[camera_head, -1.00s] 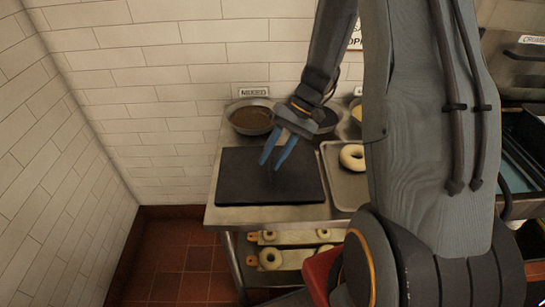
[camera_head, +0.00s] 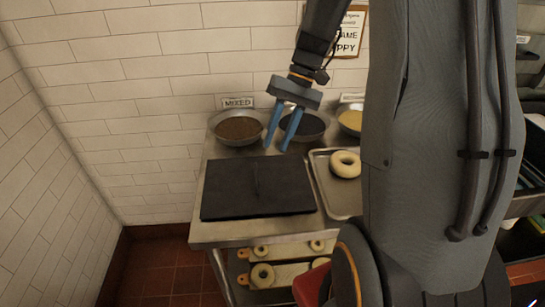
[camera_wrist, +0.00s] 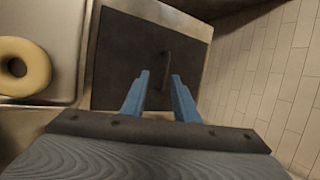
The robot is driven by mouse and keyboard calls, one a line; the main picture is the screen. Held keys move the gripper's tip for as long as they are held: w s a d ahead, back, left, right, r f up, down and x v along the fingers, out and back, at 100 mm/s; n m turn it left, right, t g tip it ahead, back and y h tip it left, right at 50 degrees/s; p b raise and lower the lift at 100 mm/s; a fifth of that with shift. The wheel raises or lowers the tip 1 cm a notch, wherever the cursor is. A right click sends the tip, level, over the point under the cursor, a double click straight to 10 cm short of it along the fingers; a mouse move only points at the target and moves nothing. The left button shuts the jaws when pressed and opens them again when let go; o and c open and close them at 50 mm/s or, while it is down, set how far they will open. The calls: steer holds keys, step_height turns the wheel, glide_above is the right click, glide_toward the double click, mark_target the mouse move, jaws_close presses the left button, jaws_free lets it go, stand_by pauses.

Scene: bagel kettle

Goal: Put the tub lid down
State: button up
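The tub lid (camera_head: 231,190) is a dark, flat, square panel with a thin raised handle in its middle. It lies flat on the left part of the metal table, and it also shows in the wrist view (camera_wrist: 125,50). My gripper (camera_head: 276,147) has two blue fingers, spread apart with nothing between them. It is above the lid's back edge, clear of the handle. In the wrist view the fingers (camera_wrist: 160,75) are apart, with the handle beyond them. Whether a tub is under the lid cannot be seen.
A metal tray (camera_head: 337,199) with a bagel (camera_head: 345,164) stands right of the lid. Bowls of brown (camera_head: 238,130), dark (camera_head: 304,127) and yellow (camera_head: 351,119) contents line the back. Bagels on boards (camera_head: 280,272) are on a shelf below. White tiled walls close off the back and left.

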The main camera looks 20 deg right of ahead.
steer(key=s+a+f+n+t+h, duration=0.2)
steer(key=s+a+h, duration=0.3)
steer(key=s, duration=0.4)
steer(key=shift+s+a+t, duration=0.2)
steer(key=shift+a+t, duration=0.4)
steer(key=shift+t, duration=0.2)
